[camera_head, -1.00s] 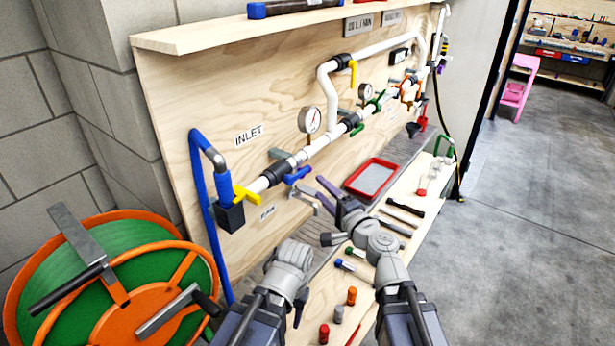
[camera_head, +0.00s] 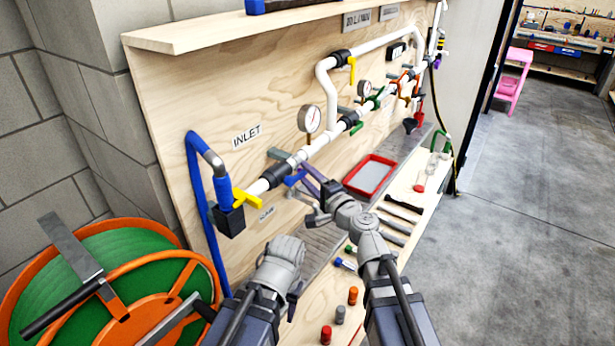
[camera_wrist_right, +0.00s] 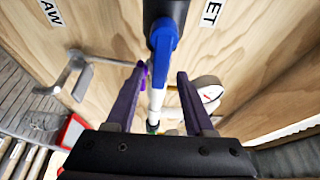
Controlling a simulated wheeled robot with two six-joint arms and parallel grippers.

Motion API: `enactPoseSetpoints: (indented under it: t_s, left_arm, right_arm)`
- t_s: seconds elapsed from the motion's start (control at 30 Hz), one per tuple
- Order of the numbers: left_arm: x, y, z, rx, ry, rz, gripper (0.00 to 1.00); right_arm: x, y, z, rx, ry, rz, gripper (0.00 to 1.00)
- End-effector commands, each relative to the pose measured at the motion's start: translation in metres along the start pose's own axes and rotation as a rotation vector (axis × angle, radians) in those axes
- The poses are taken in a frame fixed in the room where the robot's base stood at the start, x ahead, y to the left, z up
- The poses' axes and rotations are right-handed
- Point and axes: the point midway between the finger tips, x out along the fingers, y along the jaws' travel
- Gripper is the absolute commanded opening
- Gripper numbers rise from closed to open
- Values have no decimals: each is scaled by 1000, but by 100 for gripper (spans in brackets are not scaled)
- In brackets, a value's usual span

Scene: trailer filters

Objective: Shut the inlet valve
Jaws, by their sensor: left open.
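The pipe at the INLET label (camera_head: 246,134) has a blue lever handle (camera_head: 296,177) on a black valve body (camera_head: 275,176). A yellow lever (camera_head: 248,199) sits farther left, beside the blue hose elbow. My right gripper (camera_head: 308,184) is at the blue lever, its purple fingers partly overlapping it. In the right wrist view, its fingers (camera_wrist_right: 161,78) are apart, and the blue lever (camera_wrist_right: 163,45) lies in line with the gap, at or just beyond the tips. I cannot tell if they touch. My left gripper (camera_head: 295,291) is low, over the bench, away from the valves; its fingers are mostly hidden.
A pressure gauge (camera_head: 310,118) stands on the pipe right of the blue lever. A metal hook bracket (camera_wrist_right: 78,72) juts from the panel near the right gripper. A red tray (camera_head: 369,174) and several tools lie on the bench. A hose reel (camera_head: 110,285) stands at the left.

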Motion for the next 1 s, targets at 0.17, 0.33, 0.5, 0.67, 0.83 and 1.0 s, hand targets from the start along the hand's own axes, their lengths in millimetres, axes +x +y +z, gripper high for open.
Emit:
enactPoseSetpoints:
  t_s: [0.17, 0.33, 0.5, 0.67, 0.83, 1.0]
  left_arm:
    - [0, 0, 0, 0, 0, 0, 50]
    - [0, 0, 0, 0, 0, 0, 50]
    - [0, 0, 0, 0, 0, 0, 50]
    - [0, 0, 0, 0, 0, 0, 50]
    - [0, 0, 0, 0, 0, 0, 50]
    - [0, 0, 0, 0, 0, 0, 50]
  right_arm:
    - [0, 0, 0, 0, 0, 0, 32]
    - [0, 0, 0, 0, 0, 0, 13]
    - [0, 0, 0, 0, 0, 0, 0]
    - [0, 0, 0, 0, 0, 0, 0]
    - [0, 0, 0, -1, 0, 0, 0]
    - [0, 0, 0, -1, 0, 0, 0]
